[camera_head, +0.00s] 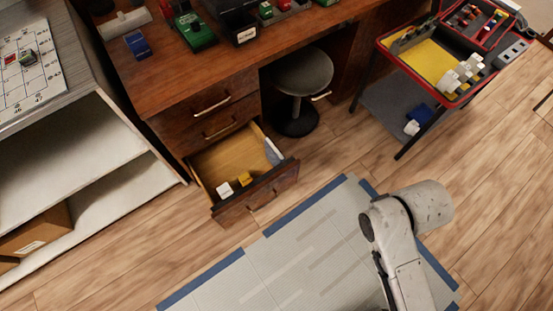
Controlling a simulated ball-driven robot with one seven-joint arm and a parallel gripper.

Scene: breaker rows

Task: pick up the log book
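I cannot make out anything that is clearly a log book. A small dark blue block-like item (138,45) lies on the wooden desk (165,82) near its left end; it is too small to tell what it is. The lowest desk drawer (227,160) is pulled open. In it are a white piece (224,189), a yellow piece (245,179) and a grey-blue item (272,152) against its right side. My grey-white arm shows at the lower right above the floor mat. My gripper is not in view.
Green devices (193,30) and a black labelled bin (238,22) stand on the desk. A round stool (303,72) stands under it. A red-rimmed tool cart (427,62) is at the upper right, grey shelving (80,150) at the left. A blue-edged mat (300,262) covers open floor.

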